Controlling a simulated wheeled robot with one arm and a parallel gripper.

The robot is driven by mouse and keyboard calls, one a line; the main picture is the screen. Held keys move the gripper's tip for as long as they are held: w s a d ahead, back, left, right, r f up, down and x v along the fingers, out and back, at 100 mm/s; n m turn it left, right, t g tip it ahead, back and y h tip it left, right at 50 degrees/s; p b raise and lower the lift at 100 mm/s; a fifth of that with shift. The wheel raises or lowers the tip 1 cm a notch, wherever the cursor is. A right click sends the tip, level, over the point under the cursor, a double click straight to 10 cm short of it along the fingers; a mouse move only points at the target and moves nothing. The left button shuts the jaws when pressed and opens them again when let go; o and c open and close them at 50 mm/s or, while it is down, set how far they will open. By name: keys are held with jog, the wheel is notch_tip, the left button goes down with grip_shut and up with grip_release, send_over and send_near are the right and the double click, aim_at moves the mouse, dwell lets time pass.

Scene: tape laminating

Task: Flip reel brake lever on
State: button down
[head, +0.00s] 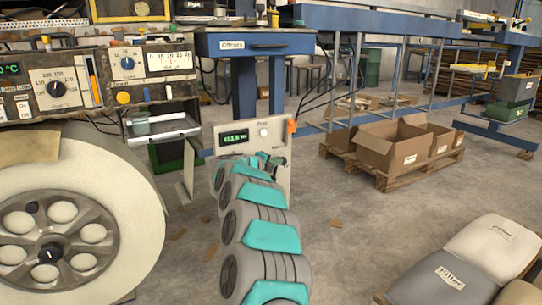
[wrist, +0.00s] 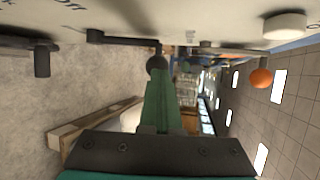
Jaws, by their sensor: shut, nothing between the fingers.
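My gripper (wrist: 160,76) is shut and empty, its green fingers together. In the wrist view the tips are close to a dark ball (wrist: 157,65) below a black bar on a pale panel; I cannot tell whether they touch. An orange ball (wrist: 261,78) on a stem sticks out farther right. No label shows which of these is the reel brake lever. In the head view my gripper (head: 268,160) is at the front of a pale control box (head: 282,180) with a green display. An orange part (head: 291,127) is at the box's upper right edge. My arm hides much of the box's lower front.
A large white reel (head: 130,205) stands at the left, below instrument panels (head: 100,82). A blue table (head: 265,43) is behind the box. Cardboard boxes (head: 385,145) sit on a pallet, and filler sacks (head: 490,245) lie at lower right. Floor between is mostly clear.

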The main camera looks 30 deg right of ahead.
jog(key=shift+d+p, duration=0.9)
jog(key=shift+d, duration=0.95)
jog(key=shift+d, duration=0.2)
jog(key=shift+s, duration=0.1)
jog(key=s+a+r, duration=0.5)
jog(key=a+r, duration=0.3)
jog(key=a, duration=0.1)
jog(key=shift+s+a+r+b, duration=0.25)
jog(key=shift+s+r+b, duration=0.1)
jog(key=shift+r+b, duration=0.05)
